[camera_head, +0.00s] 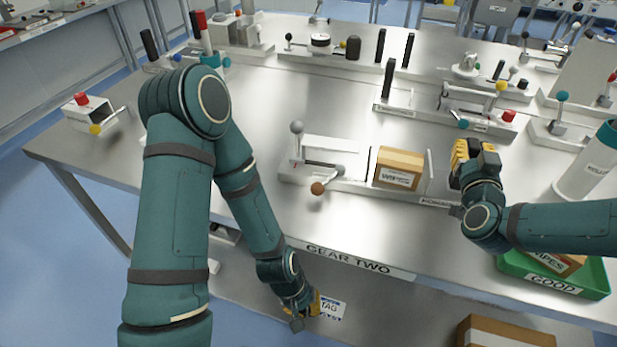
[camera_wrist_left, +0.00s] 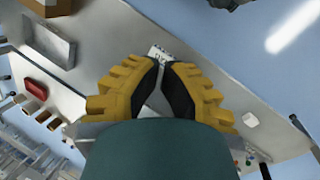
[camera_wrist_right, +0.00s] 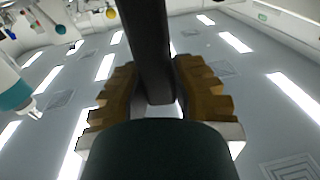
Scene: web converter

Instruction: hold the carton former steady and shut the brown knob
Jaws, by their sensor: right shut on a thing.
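The carton former (camera_head: 345,186) is a low metal fixture in the middle of the table, with a brown carton (camera_head: 398,168) between its plates. Its brown knob (camera_head: 317,188) is the end of a lever at the fixture's front left, and nothing touches it. My right gripper (camera_head: 468,152), at the former's right end, is shut on a dark grey bar (camera_wrist_right: 150,45); I cannot tell whether the bar belongs to the former.
A green tray (camera_head: 553,282) marked GOOD is at the front right, with a white cylinder (camera_head: 588,170) behind it. Fixtures with levers and coloured knobs line the back. A white tag (camera_head: 331,309) is beside my left gripper.

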